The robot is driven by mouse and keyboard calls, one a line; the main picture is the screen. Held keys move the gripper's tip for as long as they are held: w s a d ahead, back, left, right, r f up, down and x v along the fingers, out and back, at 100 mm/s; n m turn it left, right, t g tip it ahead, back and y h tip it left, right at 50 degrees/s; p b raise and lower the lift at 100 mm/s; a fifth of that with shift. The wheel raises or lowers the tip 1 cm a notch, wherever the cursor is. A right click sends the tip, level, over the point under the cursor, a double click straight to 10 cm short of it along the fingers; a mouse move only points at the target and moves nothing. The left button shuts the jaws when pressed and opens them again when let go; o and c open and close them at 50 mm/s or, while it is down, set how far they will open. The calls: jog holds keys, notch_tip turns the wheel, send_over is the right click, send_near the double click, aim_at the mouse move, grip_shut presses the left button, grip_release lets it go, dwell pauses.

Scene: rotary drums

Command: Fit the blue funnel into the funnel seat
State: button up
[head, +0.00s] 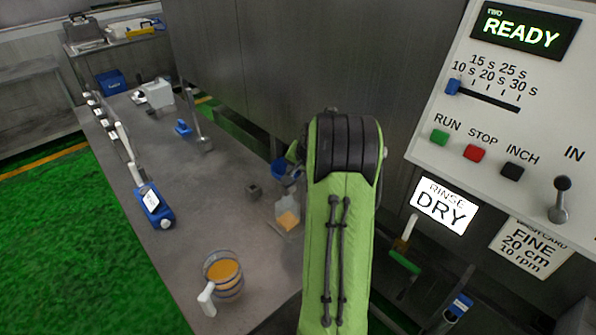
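A blue cup-like piece, which looks like the blue funnel (279,171), shows just left of my green arm at the far right side of the table. My arm hides part of it, so I cannot tell whether it is held or resting on something. My gripper is mostly hidden behind the arm, and its fingers cannot be made out. I cannot pick out the funnel seat for certain. A small upright stand with a grey base (205,145) is on the table, with a small blue object (183,128) left of it.
A clear container with orange contents (288,219) stands beside my arm, near a small dark block (254,191). A blue bottle (154,206) lines the left edge. A control panel (510,120) is at right. Mid-table is mostly clear.

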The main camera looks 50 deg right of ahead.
jog(key=v, duration=1.5)
jog(key=shift+s+r, duration=0.2)
jog(key=shift+a, duration=0.2)
jog(key=a+r+n+y, duration=0.1)
jog(key=a+n, duration=0.2)
jog(key=a, duration=0.7)
jog(key=a+r+n, duration=0.2)
jog(key=a+n, duration=0.1)
jog(key=a, duration=0.6)
jog(key=s+a+f+n, duration=0.2)
jog(key=s+a+n, duration=0.2)
jog(key=s+a, duration=0.2)
jog(key=s+a+f+n+y, duration=0.1)
jog(key=s+a+f+n, duration=0.1)
jog(key=s+a+n, duration=0.2)
jog(key=s+a, duration=0.3)
jog(key=a, duration=0.1)
jog(key=shift+s+a+f, duration=0.2)
jog(key=shift+s+f, duration=0.05)
jog(key=shift+f, duration=0.05)
